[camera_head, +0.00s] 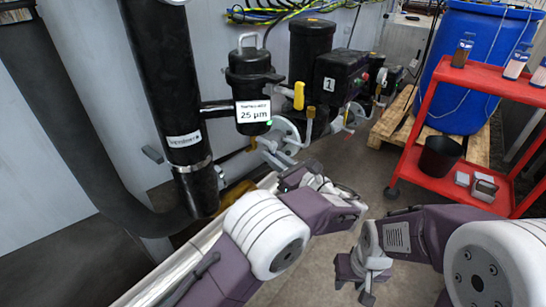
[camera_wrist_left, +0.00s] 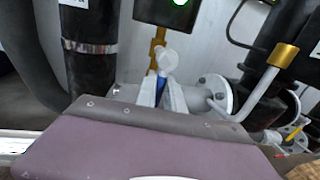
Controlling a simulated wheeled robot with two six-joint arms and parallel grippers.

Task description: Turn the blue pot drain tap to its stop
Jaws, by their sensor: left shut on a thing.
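The blue drain tap (camera_wrist_left: 162,86) shows in the left wrist view as a small blue piece between my left gripper's fingertips (camera_wrist_left: 161,92). It hangs below a brass pipe (camera_wrist_left: 158,42) under the black pot (camera_head: 252,72), which carries a 25 µm label. A rounded grey part sits just above the fingers. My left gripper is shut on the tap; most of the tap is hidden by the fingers. I cannot make out the blue tap in the head view. My right gripper (camera_head: 366,285) is low at the lower right, away from the pot, its opening unclear.
A black column (camera_head: 165,75) stands left of the pot. A yellow-handled valve (camera_head: 299,96) and grey flanged piping (camera_head: 286,130) are close on the right. A red cart (camera_head: 440,160) and blue barrel (camera_head: 480,60) stand further right. Floor between is clear.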

